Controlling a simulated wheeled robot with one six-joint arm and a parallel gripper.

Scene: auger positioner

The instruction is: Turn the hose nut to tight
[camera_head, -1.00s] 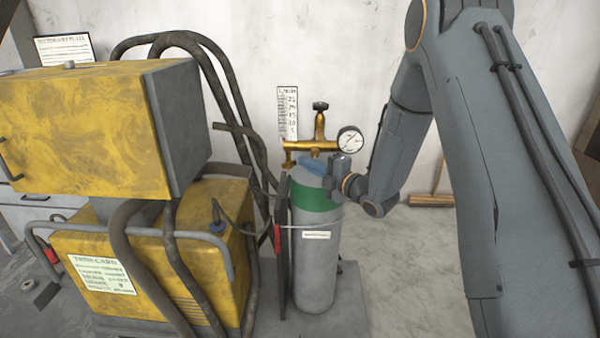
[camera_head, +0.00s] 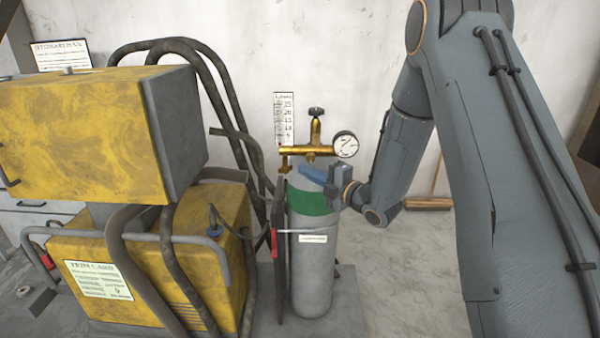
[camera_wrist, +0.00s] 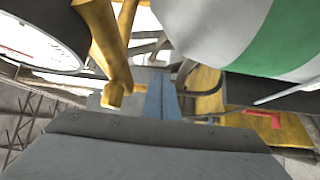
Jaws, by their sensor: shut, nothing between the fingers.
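The brass regulator (camera_head: 308,151) sits on top of the grey gas cylinder (camera_head: 314,265) with a green band. Its left end turns down into a small brass fitting (camera_head: 284,165), which looks like the hose nut; its marking is too small to read. In the wrist view a brass fitting (camera_wrist: 114,96) hangs left of my fingers. My gripper (camera_head: 308,172) is shut and empty, its blue fingers just below the regulator bar, in front of the cylinder top. In the wrist view my gripper (camera_wrist: 162,92) shows a small gap to the brass fitting.
A round gauge (camera_head: 345,144) is at the regulator's right; it also shows in the wrist view (camera_wrist: 38,45). A black knob (camera_head: 316,111) tops the regulator. The yellow machine (camera_head: 80,130) and dark hoses (camera_head: 215,90) stand left.

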